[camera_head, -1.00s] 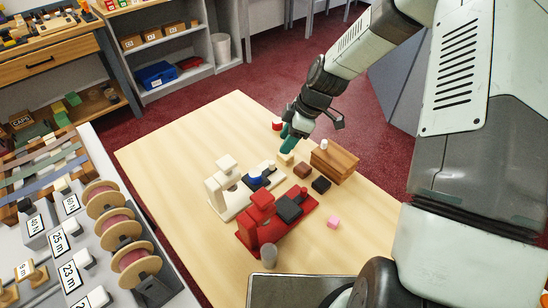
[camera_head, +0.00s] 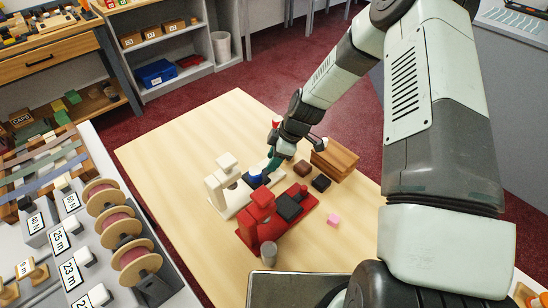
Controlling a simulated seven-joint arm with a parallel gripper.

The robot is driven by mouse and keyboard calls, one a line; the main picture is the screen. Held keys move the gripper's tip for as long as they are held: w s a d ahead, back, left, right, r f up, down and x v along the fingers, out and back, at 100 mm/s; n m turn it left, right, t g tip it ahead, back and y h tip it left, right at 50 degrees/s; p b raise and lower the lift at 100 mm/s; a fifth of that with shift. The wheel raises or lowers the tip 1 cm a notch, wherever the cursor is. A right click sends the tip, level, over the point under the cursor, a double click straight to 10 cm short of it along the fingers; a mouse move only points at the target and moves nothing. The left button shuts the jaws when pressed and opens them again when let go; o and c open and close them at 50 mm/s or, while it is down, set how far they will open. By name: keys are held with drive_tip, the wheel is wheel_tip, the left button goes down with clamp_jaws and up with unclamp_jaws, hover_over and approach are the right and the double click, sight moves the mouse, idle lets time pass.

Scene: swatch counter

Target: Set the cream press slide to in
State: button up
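The cream press (camera_head: 226,177) stands on its cream base on the wooden table, left of the red press. Its slide, a dark carriage with a blue piece (camera_head: 255,177) on it, lies on the right part of the base, out from the upright head. My gripper (camera_head: 271,166), with teal fingers, is low at the far right end of this slide, very close to it. I cannot tell whether it touches. The fingers overlap in this view, so their opening does not show, and they hide the slide's outer end.
The red press (camera_head: 262,215) with its dark slide (camera_head: 289,207) stands just in front. A brown block (camera_head: 302,169), a black block (camera_head: 321,183), a wooden box (camera_head: 335,158) and a pink cube (camera_head: 333,220) lie to the right. A grey cup (camera_head: 268,253) stands in front. The table's left side is clear.

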sight(250, 176)
clamp_jaws()
drive_tip(key=s+a, duration=0.6)
drive_tip(key=shift+s, duration=0.1)
drive_tip(key=shift+o, duration=0.9)
unclamp_jaws()
drive_tip(key=shift+a, duration=0.1)
drive_tip(key=shift+d+r, duration=0.2)
drive_tip(key=v, duration=1)
drive_tip(key=shift+r, duration=0.2)
